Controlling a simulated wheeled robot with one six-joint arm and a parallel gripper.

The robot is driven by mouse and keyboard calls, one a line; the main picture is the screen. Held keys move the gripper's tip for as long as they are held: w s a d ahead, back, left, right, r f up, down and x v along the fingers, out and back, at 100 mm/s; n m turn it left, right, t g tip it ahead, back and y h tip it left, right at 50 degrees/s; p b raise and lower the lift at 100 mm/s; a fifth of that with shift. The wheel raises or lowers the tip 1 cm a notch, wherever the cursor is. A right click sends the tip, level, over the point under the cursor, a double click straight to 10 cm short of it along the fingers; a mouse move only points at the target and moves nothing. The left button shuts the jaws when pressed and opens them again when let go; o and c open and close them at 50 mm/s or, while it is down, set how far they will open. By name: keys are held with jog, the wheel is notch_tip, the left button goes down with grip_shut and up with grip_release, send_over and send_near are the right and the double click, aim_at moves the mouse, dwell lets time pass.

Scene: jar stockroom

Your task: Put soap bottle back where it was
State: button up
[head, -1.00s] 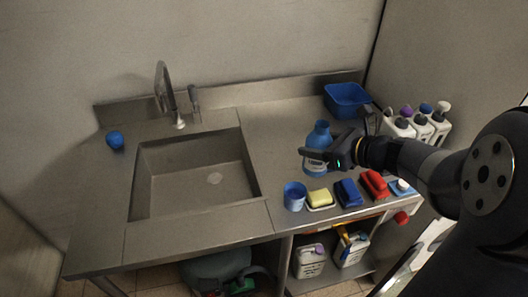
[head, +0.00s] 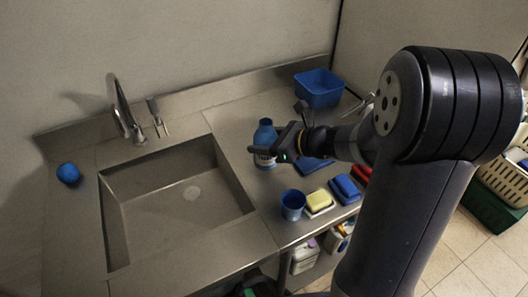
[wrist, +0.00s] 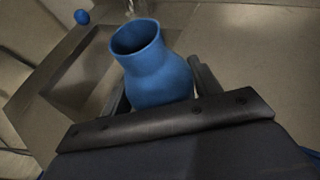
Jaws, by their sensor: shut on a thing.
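The soap bottle is a blue bottle (head: 265,134) with a pale label, upright over the counter just right of the sink. My gripper (head: 268,151) is shut on it, reaching in from the right at mid-height. In the wrist view the bottle's round, open blue mouth and shoulder (wrist: 158,70) show between the two fingers, tilted in the picture. Its lower part is hidden behind my gripper there. I cannot tell whether its base touches the counter.
A sink (head: 180,205) lies left. A blue cup (head: 293,204), yellow sponge (head: 319,200) and blue brush or block (head: 345,188) stand near the front edge. A blue tub (head: 318,88) stands at the back. A blue ball-like thing (head: 68,173) lies far left.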

jog(key=shift+f, duration=1.85)
jog(key=shift+f+b, duration=0.15)
jog(key=shift+b, duration=0.15)
jog(key=o, duration=1.1)
jog(key=shift+r, duration=0.2)
jog(key=v, duration=1.2)
jog(key=shift+s, duration=0.1)
jog(key=shift+f, duration=0.1)
